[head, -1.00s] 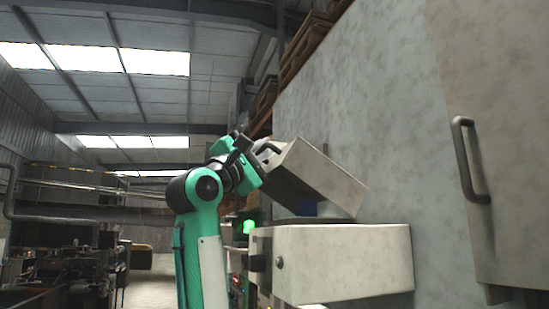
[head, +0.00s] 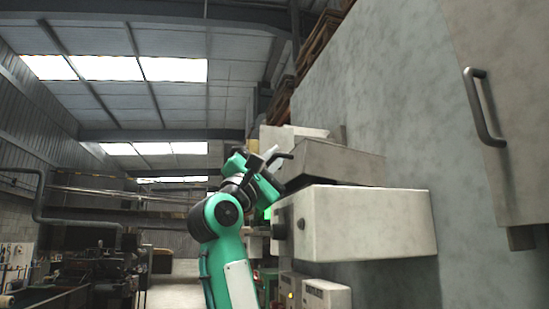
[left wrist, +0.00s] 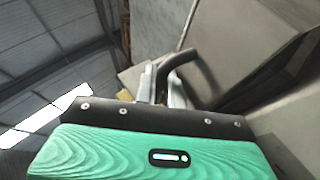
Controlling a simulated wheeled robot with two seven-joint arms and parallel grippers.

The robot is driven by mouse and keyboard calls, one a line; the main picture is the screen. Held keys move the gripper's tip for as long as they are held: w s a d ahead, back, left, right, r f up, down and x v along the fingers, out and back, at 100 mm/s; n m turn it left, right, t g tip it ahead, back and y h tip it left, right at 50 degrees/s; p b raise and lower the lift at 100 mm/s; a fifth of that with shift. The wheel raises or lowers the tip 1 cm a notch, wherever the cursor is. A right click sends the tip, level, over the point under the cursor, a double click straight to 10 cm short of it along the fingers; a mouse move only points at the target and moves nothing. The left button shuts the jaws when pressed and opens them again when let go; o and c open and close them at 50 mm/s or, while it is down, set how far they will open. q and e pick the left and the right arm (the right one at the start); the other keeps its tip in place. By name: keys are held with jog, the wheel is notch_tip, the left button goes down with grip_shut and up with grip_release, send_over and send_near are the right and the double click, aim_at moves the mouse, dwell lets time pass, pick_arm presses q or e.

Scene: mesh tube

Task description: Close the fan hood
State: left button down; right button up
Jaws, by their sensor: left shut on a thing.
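The fan hood's pale grey lid (head: 335,162) is tilted low over its box-shaped base (head: 365,225) on the wall at right in the head view. I cannot tell whether its front edge touches the base. A dark curved handle (head: 284,156) sticks out from the lid's front; in the left wrist view the handle (left wrist: 200,70) rises between the fingers. My left gripper (head: 268,157) is at the lid's front and shut on this handle, its fingers (left wrist: 162,85) closed around it. The lid's inside is hidden. My right gripper is not in view.
A wall cabinet with a dark handle (head: 484,107) is at the upper right. A dark knob (head: 301,223) is on the base's front. Small white boxes (head: 326,298) sit below the base. Machinery (head: 95,265) stands far left; the space left of my arm is open.

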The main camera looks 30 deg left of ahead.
pick_arm(q)
jog(key=shift+f, duration=0.2)
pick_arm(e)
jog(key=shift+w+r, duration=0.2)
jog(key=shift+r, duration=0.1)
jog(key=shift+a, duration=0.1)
pick_arm(q)
jog(key=c, duration=1.8)
grip_release()
